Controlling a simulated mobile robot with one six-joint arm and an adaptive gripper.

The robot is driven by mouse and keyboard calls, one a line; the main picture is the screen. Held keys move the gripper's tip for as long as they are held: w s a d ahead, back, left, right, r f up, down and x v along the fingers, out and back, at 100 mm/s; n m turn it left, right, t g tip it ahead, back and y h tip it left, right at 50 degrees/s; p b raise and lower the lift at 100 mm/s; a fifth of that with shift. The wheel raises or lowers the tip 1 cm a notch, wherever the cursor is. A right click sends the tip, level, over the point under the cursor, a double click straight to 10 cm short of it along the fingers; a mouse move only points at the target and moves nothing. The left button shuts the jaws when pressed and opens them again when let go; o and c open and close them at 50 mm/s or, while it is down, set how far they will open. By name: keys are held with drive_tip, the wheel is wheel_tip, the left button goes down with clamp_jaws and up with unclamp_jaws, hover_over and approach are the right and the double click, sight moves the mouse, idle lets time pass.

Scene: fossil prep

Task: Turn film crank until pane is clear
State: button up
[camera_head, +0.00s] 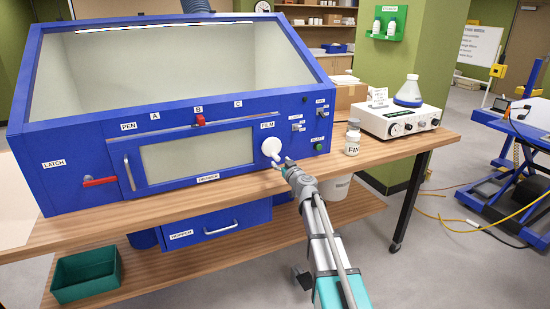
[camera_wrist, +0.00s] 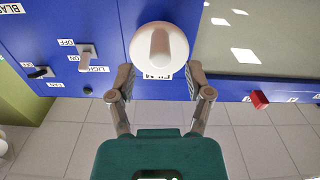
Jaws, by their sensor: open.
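The film crank is a round white disc with a raised grip, labelled FILM, on the blue cabinet's front. It shows in the head view (camera_head: 271,148) and, inverted, in the wrist view (camera_wrist: 150,48). My gripper (camera_head: 281,166) is just below and right of it in the head view. In the wrist view my gripper (camera_wrist: 160,84) is open, with nothing between its fingers, and its tips lie by the disc's edge. I cannot tell whether they touch it. The large sloped pane (camera_head: 180,65) looks pale and hazy; the cabinet's inside shows little detail.
Beside the crank are switches and a green button (camera_head: 319,147). A small red slider (camera_head: 199,120) sits under letter B, and a red latch handle (camera_head: 99,181) is at left. A labelled jar (camera_head: 352,140) and a white device (camera_head: 398,119) stand right on the wooden bench (camera_head: 440,134).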

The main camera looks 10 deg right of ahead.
sight(275, 156)
drive_tip(key=shift+x, duration=2.85)
clamp_jaws()
